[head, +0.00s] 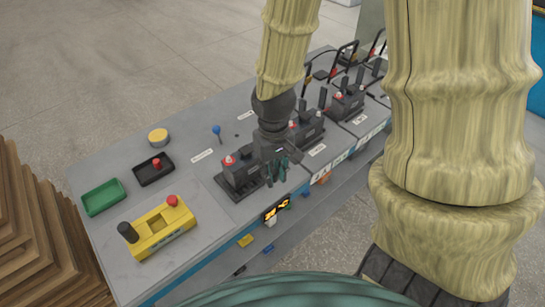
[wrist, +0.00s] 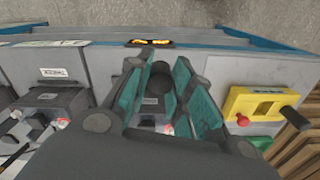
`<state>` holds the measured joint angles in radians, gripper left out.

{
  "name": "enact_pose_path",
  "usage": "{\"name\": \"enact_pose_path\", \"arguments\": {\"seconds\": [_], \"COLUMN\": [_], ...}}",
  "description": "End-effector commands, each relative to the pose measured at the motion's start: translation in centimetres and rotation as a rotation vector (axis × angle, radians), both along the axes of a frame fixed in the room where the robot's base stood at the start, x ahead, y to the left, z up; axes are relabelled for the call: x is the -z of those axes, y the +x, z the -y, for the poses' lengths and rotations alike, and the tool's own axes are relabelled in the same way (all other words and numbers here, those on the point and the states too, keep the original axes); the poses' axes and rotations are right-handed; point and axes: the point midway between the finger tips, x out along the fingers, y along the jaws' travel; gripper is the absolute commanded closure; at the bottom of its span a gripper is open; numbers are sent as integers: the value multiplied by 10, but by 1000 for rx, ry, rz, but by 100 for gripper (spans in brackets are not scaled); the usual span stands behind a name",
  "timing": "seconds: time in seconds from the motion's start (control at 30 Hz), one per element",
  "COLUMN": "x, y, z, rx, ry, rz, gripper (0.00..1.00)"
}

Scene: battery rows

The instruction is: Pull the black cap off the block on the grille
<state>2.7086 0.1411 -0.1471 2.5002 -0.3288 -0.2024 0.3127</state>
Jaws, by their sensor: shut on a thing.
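The nearest dark block (head: 240,171) stands on a black grille on the grey bench. It has a red cap (head: 229,160) with a white base at its left end. My gripper (head: 277,172) is at the block's right end, its teal fingers pointing down. In the wrist view, my gripper (wrist: 156,82) is closed around the black cap (wrist: 160,78), a dark round piece between the fingers. Part of the block (wrist: 150,105) shows behind it. The fingers hide the cap in the head view. Whether the cap still touches the block cannot be told.
More blocks (head: 306,128) with black cables stand in a row behind. A yellow box (head: 160,229) with a black knob and red button, a green tray (head: 103,197), a black tray (head: 153,170) and a blue pin (head: 217,131) are to the left.

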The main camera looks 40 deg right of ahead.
Motion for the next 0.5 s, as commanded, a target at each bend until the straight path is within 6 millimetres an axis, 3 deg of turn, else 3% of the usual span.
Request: {"name": "enact_pose_path", "arguments": {"seconds": [0.2, 0.3, 0.5], "x": [0, 0, -1], "y": [0, 0, 1], "z": [0, 0, 0], "rx": [0, 0, 0], "ry": [0, 0, 0], "rz": [0, 0, 0], "gripper": [85, 99, 99]}}
